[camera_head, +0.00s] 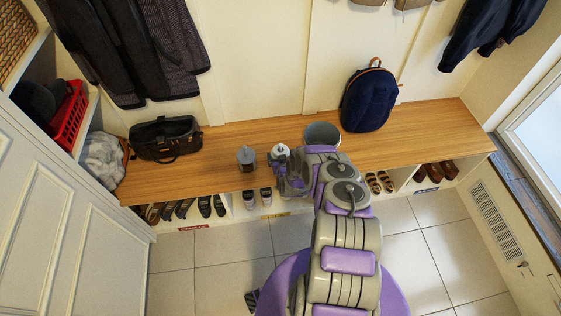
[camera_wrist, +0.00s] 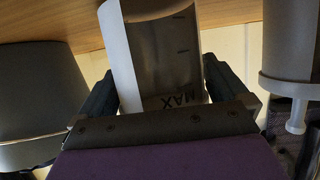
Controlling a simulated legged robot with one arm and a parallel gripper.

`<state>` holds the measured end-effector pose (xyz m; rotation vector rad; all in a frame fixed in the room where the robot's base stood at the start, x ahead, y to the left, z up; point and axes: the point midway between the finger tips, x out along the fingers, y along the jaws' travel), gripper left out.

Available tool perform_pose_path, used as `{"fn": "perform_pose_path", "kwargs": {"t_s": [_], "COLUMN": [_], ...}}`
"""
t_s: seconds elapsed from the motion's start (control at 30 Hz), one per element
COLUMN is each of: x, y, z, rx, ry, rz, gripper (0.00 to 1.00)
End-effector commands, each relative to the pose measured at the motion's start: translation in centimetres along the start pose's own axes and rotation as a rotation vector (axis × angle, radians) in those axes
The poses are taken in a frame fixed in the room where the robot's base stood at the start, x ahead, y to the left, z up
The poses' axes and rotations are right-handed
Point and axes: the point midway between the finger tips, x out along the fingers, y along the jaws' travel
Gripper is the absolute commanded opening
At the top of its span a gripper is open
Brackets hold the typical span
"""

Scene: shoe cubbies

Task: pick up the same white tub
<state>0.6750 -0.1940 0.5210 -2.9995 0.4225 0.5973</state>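The white tub (camera_head: 279,149) is at the bench's front edge in the head view, small and partly hidden by my gripper (camera_head: 283,163). In the wrist view the white tub (camera_wrist: 118,45) has a grey side marked "MAX" and is between the two black fingers of my gripper (camera_wrist: 158,85). One finger is on each side, close to its walls. Whether both fingers press on it cannot be told.
A grey container (camera_head: 246,159) stands just left of the tub and a grey-blue bucket (camera_head: 322,134) to its right, behind my arm. A navy backpack (camera_head: 369,100) and a black bag (camera_head: 165,139) are on the wooden bench (camera_head: 430,129). Shoes (camera_head: 380,181) fill cubbies below.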

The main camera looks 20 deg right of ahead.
Motion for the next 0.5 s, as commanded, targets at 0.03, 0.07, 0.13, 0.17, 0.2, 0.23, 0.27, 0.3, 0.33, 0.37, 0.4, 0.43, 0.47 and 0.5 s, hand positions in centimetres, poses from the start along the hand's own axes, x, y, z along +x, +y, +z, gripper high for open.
{"fn": "perform_pose_path", "kwargs": {"t_s": [0.03, 0.07, 0.13, 0.17, 0.2, 0.23, 0.27, 0.3, 0.33, 0.37, 0.4, 0.43, 0.47, 0.5], "x": [-0.01, -0.01, -0.02, -0.02, -0.02, -0.02, -0.02, -0.02, -0.03, -0.03, -0.03, -0.03, -0.04, -0.04], "y": [0.00, 0.00, 0.00, 0.00, 0.00, 0.01, 0.00, 0.00, 0.01, 0.01, 0.01, 0.01, 0.01, 0.02], "z": [0.00, 0.00, 0.01, 0.02, 0.01, 0.02, 0.02, 0.02, 0.03, 0.03, 0.03, 0.04, 0.05, 0.05], "rx": [0.000, 0.000, 0.000, 0.000, 0.000, 0.000, 0.000, 0.000, 0.000, 0.000, 0.000, 0.000, 0.000, 0.000], "ry": [0.000, 0.000, 0.000, -0.001, 0.000, 0.000, -0.001, -0.001, -0.001, -0.001, -0.001, -0.001, -0.001, -0.001], "rz": [0.000, 0.000, 0.000, 0.000, 0.000, 0.000, 0.000, 0.000, 0.000, 0.000, 0.000, 0.000, 0.000, 0.000], "gripper": [0.96, 0.93, 0.87, 0.84, 0.80, 0.77, 0.74, 0.70, 0.67, 0.65, 0.61, 0.58, 0.55, 0.51]}}
